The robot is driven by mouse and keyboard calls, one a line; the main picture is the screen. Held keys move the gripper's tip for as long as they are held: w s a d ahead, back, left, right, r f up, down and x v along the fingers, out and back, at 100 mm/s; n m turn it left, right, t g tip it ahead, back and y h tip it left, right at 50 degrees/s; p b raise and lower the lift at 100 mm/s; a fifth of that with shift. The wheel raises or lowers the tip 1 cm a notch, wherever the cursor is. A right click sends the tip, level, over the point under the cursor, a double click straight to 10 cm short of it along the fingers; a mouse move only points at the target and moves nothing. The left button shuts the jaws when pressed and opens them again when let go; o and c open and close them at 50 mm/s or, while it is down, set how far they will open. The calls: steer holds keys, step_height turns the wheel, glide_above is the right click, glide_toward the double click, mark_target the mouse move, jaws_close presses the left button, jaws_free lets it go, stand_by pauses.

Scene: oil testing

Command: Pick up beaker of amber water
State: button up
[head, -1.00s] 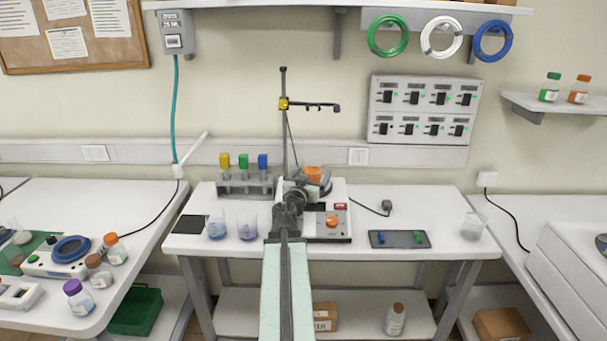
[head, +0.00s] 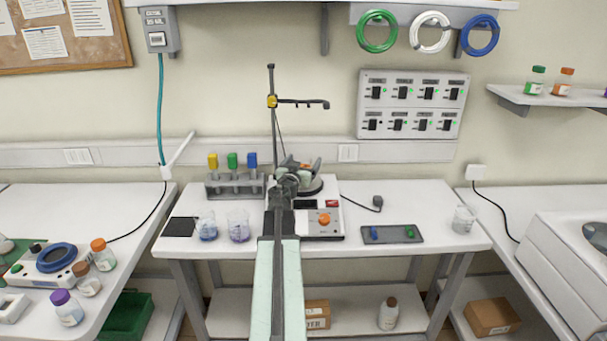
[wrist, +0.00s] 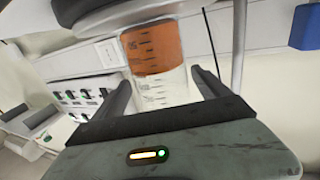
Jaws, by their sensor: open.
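The beaker of amber water (wrist: 153,58) shows in the wrist view as a clear, marked vessel with orange-amber liquid. That view looks upside down, with the liquid toward the dark round plate (wrist: 130,12) at its top edge. My gripper (wrist: 160,80) is open, with one finger on each side of the beaker in the picture. I cannot tell whether the fingers touch it. In the head view my gripper (head: 301,164) hides most of the beaker, and only a little amber (head: 305,166) shows.
A heating unit with an orange knob (head: 324,218) and a stand (head: 272,120) are beside my arm. Left are a rack of coloured tubes (head: 235,186) and two beakers (head: 238,228). Right are a dark tray (head: 392,234) and a clear beaker (head: 463,219).

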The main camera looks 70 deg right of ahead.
steer(key=shift+d, duration=0.15)
steer(key=c, duration=1.7)
steer(key=shift+c, duration=0.2)
steer(key=shift+r, duration=0.1)
step_height(320, 180, up, 10)
steer(key=p, duration=1)
